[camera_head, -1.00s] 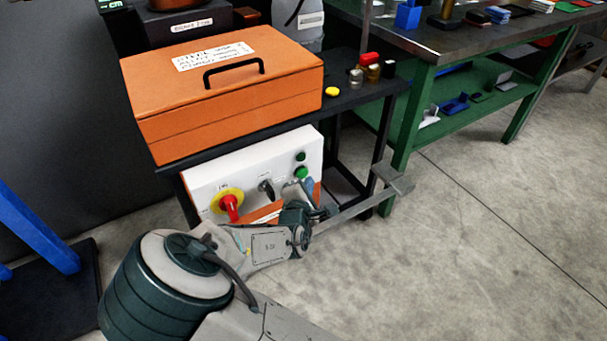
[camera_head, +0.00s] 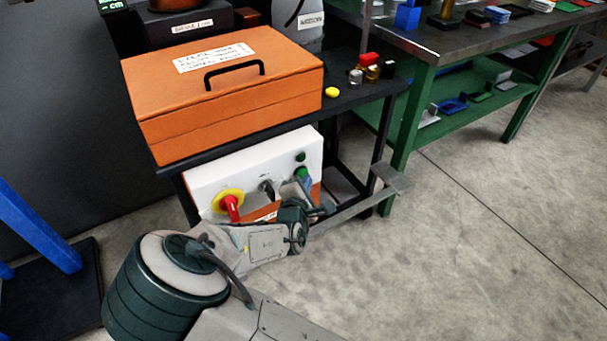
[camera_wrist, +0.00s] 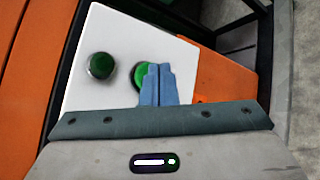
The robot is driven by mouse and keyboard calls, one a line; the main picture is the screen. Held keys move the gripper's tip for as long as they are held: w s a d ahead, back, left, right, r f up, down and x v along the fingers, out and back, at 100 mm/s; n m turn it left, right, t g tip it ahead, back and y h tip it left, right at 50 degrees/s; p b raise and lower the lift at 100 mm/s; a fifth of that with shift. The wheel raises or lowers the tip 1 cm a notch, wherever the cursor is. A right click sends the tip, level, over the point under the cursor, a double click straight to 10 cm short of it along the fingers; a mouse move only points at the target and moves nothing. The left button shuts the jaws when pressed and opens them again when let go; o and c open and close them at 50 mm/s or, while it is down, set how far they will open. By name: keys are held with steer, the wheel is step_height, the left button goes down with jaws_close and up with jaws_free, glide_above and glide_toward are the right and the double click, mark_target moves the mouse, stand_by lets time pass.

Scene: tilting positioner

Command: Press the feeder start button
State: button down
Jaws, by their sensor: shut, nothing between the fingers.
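A white control panel (camera_head: 205,180) hangs under the black table. It has two round green buttons near its right end. The upper, darker green button (camera_head: 300,157) shows uncovered, also in the wrist view (camera_wrist: 101,65). The lower, brighter green button (camera_head: 301,171) is partly covered by my gripper (camera_head: 307,181). In the wrist view my gripper (camera_wrist: 158,72) has its blue fingers together and empty, in front of the right part of the brighter green button (camera_wrist: 138,75). I cannot tell whether the fingertips touch it. No label on either green button is readable.
Left on the panel are a red rotary handle on a yellow disc (camera_head: 231,207) and a black selector switch (camera_head: 267,188). An orange box (camera_head: 230,95) sits on the table above. A green workbench (camera_head: 430,70) stands to the right; the floor before it is clear.

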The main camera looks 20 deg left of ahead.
steer(key=shift+w+a, duration=0.3)
steer(key=shift+a, duration=0.05)
stand_by(0.4)
steer(key=shift+s+d+p, duration=0.1)
steer(key=shift+p, duration=0.2)
steer(key=shift+s+d+p, duration=0.35)
steer(key=shift+s+d, duration=0.15)
steer(key=shift+d, duration=0.05)
steer(key=shift+d, duration=0.1)
steer(key=s+d, duration=0.1)
steer(key=d, duration=0.1)
steer(key=s+d+p, duration=0.1)
steer(key=s, duration=0.1)
steer(key=shift+s+d, duration=0.15)
steer(key=shift+d, duration=0.2)
stand_by(0.7)
